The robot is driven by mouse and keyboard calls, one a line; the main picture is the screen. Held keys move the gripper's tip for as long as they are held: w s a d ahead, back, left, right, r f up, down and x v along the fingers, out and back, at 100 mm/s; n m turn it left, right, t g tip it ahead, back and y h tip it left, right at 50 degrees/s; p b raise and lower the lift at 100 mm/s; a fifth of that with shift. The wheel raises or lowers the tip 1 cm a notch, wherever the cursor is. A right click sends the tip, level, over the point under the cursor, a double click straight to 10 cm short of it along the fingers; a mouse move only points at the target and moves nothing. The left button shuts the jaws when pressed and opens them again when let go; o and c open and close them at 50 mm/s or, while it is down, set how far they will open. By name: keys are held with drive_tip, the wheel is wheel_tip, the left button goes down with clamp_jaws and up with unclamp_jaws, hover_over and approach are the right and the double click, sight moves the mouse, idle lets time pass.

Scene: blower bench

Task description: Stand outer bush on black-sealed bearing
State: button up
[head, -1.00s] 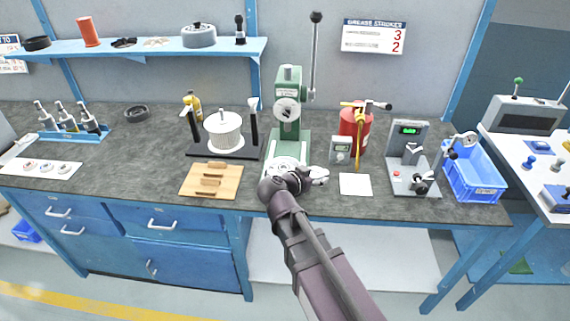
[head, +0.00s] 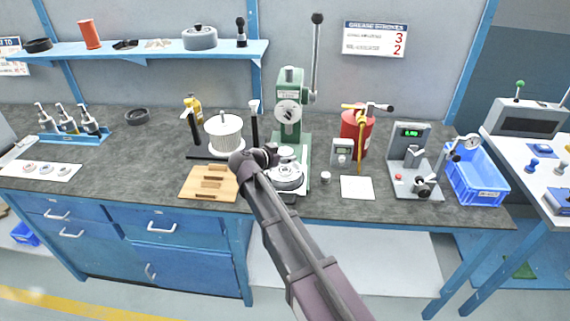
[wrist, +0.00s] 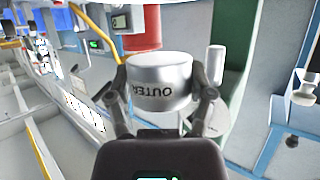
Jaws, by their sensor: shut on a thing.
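The outer bush (wrist: 160,80) is a short silver cylinder with the word OUTER on its side, upside down in the wrist view. My gripper (wrist: 160,92) is shut on it, one finger on each side. In the head view my gripper (head: 274,155) is in front of the green press column, and the bush (head: 287,152) shows at its right. Below it, on the press base, lies a round silver part with a dark lower edge (head: 287,179). It may be the black-sealed bearing, but its seal is too small to tell. The bush appears above it, apart.
The green press (head: 290,105) stands close behind my gripper. A small silver cylinder (head: 325,177) stands right of the press base, beside a white sheet (head: 357,188). A wooden block (head: 205,190) lies left. A red canister (head: 350,125) stands at the back right.

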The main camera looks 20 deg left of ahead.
sight(285, 163)
drive_tip(key=shift+a+f, duration=0.1)
idle(0.3)
drive_tip(key=shift+f+b, duration=1.7)
drive_tip(key=shift+b, duration=0.1)
drive_tip(key=shift+f+b, duration=0.5)
drive_tip(key=o, duration=1.3)
drive_tip(key=shift+r, duration=0.15)
drive_tip(key=shift+r+p, duration=0.6)
drive_tip(key=shift+p, duration=0.15)
drive_tip(key=p+v, duration=0.4)
drive_tip(key=v, duration=0.7)
drive_tip(key=shift+s+a, duration=0.1)
drive_tip(key=shift+s, duration=0.3)
